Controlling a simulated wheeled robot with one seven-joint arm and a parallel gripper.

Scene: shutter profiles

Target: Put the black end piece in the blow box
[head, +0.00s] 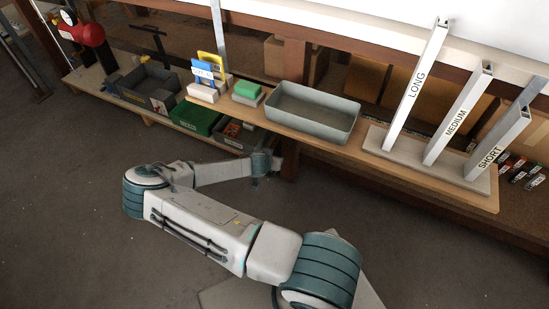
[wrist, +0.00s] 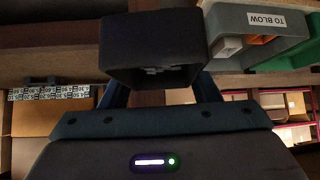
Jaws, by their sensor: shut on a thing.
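The black end piece is the dark, box-shaped thing (wrist: 153,35) between my fingers in the wrist view, with a hollow side and some grey detail inside. My gripper (wrist: 160,84) is shut on it. In the head view my gripper (head: 266,170) is just in front of the lower shelf edge, and I cannot make out the piece there. The blow box is a grey bin labelled "TO BLOW" (wrist: 235,20), right of the held piece in the wrist view, with orange and whitish things in it. In the head view the blow box (head: 246,148) is just left of my gripper.
A green bin (head: 196,117) stands left of the blow box. A larger grey tray (head: 310,118) is on the bench above, beside upright profiles marked LONG (head: 415,88), MEDIUM and SHORT. A wooden post (head: 291,163) stands close behind my gripper. The floor in front is clear.

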